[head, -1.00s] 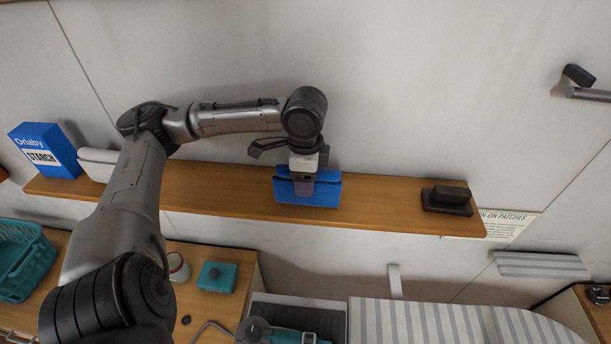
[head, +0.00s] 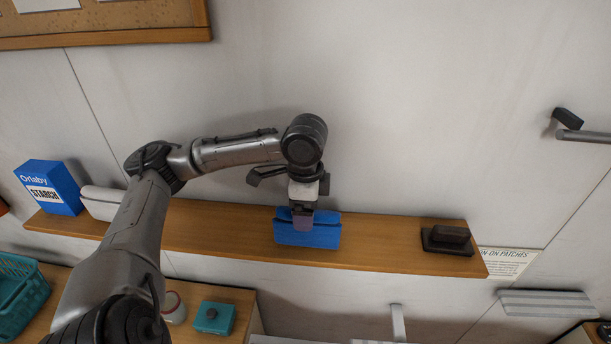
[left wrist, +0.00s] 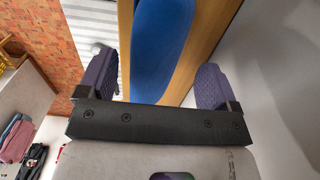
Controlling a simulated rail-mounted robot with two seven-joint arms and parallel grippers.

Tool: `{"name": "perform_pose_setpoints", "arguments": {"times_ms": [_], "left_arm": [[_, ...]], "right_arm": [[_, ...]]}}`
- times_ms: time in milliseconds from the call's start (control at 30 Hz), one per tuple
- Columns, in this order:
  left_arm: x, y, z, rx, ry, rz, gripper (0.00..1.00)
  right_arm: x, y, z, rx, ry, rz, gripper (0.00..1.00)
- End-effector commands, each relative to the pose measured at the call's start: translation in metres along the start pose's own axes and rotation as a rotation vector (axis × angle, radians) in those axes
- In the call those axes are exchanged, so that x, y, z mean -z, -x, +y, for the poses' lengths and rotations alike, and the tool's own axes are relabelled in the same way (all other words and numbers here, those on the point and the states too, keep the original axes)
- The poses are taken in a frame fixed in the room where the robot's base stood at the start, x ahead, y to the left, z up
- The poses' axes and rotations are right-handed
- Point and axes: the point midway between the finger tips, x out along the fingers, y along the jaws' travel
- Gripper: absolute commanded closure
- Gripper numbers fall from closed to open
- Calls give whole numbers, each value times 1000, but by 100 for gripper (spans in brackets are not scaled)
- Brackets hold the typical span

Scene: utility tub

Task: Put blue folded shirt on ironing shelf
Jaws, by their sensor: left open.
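The blue folded shirt (head: 308,232) lies on the wooden wall shelf (head: 380,249), near its middle. My left gripper (head: 302,215) is just above the shirt's back part, in front of the wall. In the left wrist view the gripper (left wrist: 155,88) is open, with its two purple fingers apart. The blue shirt (left wrist: 160,45) shows beyond and between the fingers there, on the wooden shelf (left wrist: 210,40). No finger is closed on it. My right gripper is not in view.
A blue starch box (head: 50,187) and a white folded item (head: 102,202) are at the shelf's left end. A dark brush-like block (head: 448,239) is at its right end. Below are a teal basket (head: 20,290) and a teal box (head: 214,317).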

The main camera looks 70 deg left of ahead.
Motion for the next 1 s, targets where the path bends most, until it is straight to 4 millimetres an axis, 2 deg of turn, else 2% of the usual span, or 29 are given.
{"name": "perform_pose_setpoints", "arguments": {"times_ms": [33, 100, 433, 700, 1000], "left_arm": [[1, 13, 0, 1, 1, 6, 15], [1, 24, 0, 1, 1, 6, 15], [0, 69, 0, 2, -1, 2, 15], [0, 83, 0, 0, 0, -1, 15], [0, 84, 0, 0, 0, -1, 15]], "right_arm": [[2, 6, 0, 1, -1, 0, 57], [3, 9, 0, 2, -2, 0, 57], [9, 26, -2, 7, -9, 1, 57], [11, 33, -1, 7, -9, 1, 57], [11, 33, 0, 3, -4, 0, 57]]}}
